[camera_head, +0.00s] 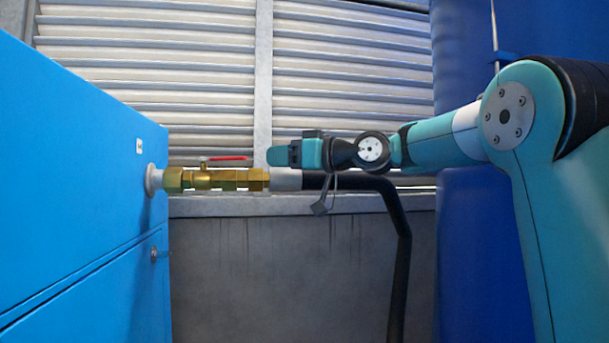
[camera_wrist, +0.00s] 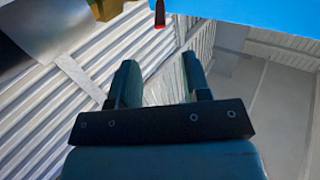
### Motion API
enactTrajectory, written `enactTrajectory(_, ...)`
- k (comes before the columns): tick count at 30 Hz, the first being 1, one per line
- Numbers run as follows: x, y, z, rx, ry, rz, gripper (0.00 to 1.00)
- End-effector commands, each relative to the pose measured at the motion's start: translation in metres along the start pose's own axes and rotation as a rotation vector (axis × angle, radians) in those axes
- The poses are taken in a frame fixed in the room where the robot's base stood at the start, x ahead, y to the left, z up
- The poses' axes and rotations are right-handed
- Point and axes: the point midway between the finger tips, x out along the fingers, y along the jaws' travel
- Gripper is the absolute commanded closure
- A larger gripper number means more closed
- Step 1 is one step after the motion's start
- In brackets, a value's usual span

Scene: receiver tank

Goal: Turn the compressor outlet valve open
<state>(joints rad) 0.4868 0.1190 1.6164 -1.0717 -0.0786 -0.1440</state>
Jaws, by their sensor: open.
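The compressor outlet valve (camera_head: 215,180) is a brass fitting on a short pipe from the side of the blue compressor cabinet (camera_head: 80,170). Its red lever (camera_head: 228,158) lies flat above the body, along the pipe. Its brass (camera_wrist: 105,8) and the red lever tip (camera_wrist: 160,16) show at the top of the wrist view. My gripper (camera_head: 277,157) is to the right of the lever, at about its height, pointing left, apart from it. In the wrist view my gripper (camera_wrist: 161,65) has two dark fingers spread with nothing between them.
A black hose (camera_head: 399,240) runs right from the valve's grey sleeve (camera_head: 286,180), passes under my wrist and bends down. A louvred wall (camera_head: 350,60) and a grey ledge (camera_head: 330,203) stand behind. A large blue tank (camera_head: 462,250) stands at the right, partly behind my arm.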

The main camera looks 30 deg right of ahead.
Motion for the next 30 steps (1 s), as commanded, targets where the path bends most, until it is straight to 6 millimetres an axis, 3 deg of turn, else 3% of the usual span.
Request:
enactTrajectory(3,-0.024,0.001,0.004,-0.002,0.000,0.006,0.56)
enactTrajectory(7,-0.040,0.001,0.002,-0.001,0.000,0.004,0.56)
enactTrajectory(19,-0.048,0.000,-0.001,0.000,0.000,0.000,0.56)
enactTrajectory(23,-0.042,-0.008,0.007,0.014,-0.024,-0.010,0.86)
enactTrajectory(24,-0.037,-0.016,0.015,0.029,-0.051,-0.018,0.95)
enactTrajectory(26,-0.027,-0.037,0.037,0.065,-0.120,-0.040,1.00)
enactTrajectory(29,-0.013,-0.096,0.097,0.145,-0.321,-0.098,1.00)
enactTrajectory(30,-0.014,-0.125,0.127,0.175,-0.425,-0.124,1.00)
